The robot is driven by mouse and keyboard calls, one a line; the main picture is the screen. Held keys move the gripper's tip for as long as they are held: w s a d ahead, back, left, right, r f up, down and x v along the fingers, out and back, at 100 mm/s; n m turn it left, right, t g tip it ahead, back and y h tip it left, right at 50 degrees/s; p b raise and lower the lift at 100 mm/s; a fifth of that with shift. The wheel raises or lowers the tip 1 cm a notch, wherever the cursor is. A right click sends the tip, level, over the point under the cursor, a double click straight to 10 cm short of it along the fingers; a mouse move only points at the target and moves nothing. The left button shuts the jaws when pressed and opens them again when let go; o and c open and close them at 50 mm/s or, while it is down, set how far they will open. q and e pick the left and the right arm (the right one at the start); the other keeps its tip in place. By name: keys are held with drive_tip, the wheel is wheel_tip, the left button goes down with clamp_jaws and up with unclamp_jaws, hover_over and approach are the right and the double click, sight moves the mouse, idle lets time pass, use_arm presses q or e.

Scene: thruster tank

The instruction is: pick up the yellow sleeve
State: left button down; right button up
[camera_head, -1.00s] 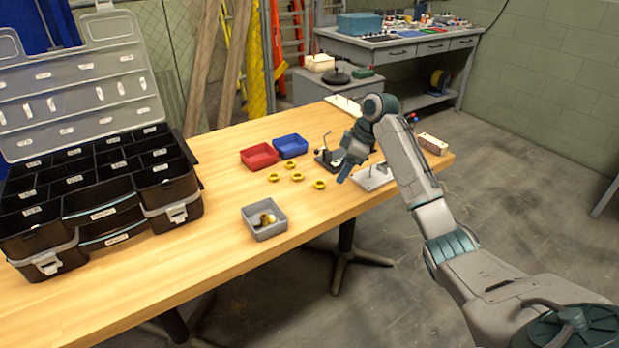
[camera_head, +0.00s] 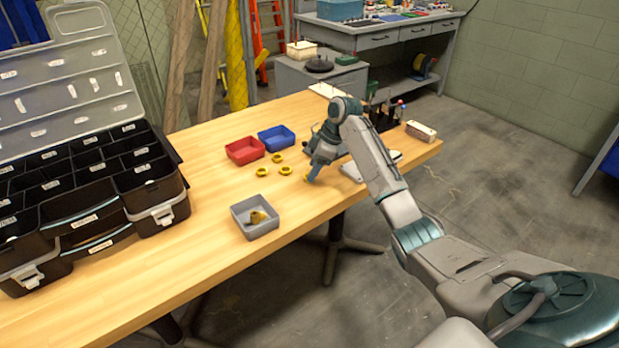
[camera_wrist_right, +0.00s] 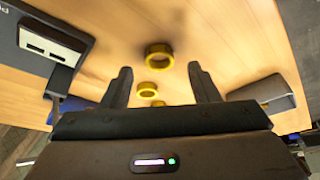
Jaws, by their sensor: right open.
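Several yellow ring-shaped sleeves lie on the wooden table. In the head view three show clearly: one behind (camera_head: 277,158), one at left (camera_head: 262,172), one nearer my gripper (camera_head: 285,171). My right gripper (camera_head: 311,178) is just right of them, pointing down close to the table, and covers the spot of another sleeve. In the right wrist view its two dark fingers (camera_wrist_right: 160,84) are apart and empty. The closest sleeve (camera_wrist_right: 160,55) lies on the table beyond the fingertips, roughly centred between them. Two more (camera_wrist_right: 152,89) show lower, between the fingers. My left gripper is not in view.
A red bin (camera_head: 245,151) and a blue bin (camera_head: 277,139) stand behind the sleeves. A grey bin (camera_head: 262,231) with small parts inside stands at the front. A large open black organizer (camera_head: 150,190) fills the left. A white block (camera_head: 421,131) sits at the right end.

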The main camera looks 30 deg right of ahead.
drive_tip(key=shift+x, duration=1.2)
drive_tip(key=shift+r, duration=0.1)
drive_tip(key=c, duration=1)
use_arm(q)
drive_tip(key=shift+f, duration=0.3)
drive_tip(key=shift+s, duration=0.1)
